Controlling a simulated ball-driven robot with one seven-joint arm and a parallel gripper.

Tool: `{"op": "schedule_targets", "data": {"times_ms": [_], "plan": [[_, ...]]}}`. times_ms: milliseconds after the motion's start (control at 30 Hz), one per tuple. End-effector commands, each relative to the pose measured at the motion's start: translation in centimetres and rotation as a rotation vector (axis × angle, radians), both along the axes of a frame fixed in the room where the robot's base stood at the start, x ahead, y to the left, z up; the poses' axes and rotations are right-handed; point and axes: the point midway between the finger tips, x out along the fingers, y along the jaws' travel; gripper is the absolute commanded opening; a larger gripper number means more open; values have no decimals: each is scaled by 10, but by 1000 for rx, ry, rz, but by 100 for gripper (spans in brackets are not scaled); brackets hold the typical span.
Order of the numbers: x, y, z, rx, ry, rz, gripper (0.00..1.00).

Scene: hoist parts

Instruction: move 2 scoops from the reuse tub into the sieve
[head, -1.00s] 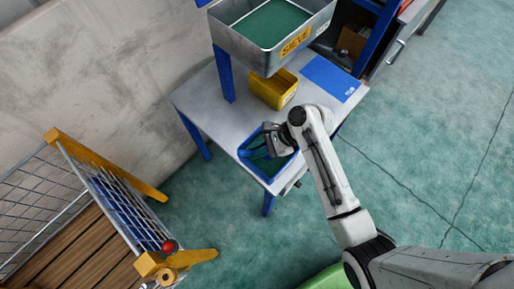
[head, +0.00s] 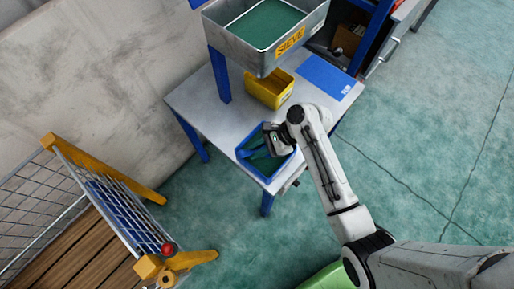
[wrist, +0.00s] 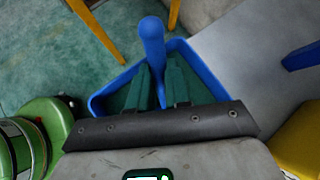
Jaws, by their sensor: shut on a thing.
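The blue reuse tub (head: 284,178) stands on the grey table below the sieve, with green material in it. My gripper (head: 268,150) is over and inside the tub. In the wrist view its two dark green fingers (wrist: 160,75) are shut on a blue scoop (wrist: 152,38), whose rounded handle end points away from me. The scoop also shows in the head view (head: 256,152), low in the tub. Its bowl is mostly hidden, so I cannot tell its load. The grey metal sieve (head: 254,56), labelled SIEVE, stands higher at the back with a green bottom.
A yellow bin (head: 268,92) stands on the table (head: 205,108) under the sieve. A blue sheet (head: 327,77) lies at the table's right. A blue post (head: 220,75) supports the sieve. A mesh-sided cart with a yellow frame (head: 100,165) stands at the lower left. The floor at right is clear.

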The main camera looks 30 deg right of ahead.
Motion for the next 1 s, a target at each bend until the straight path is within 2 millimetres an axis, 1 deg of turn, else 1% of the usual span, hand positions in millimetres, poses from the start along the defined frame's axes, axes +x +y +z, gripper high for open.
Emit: {"op": "schedule_targets", "data": {"times_ms": [133,300,467,1000], "plan": [[0,0,5,0,0,0,0],[0,0,21,0,-1,1,0],[0,0,32,0,-1,0,0],[0,0,82,-1,-2,1,0]]}}
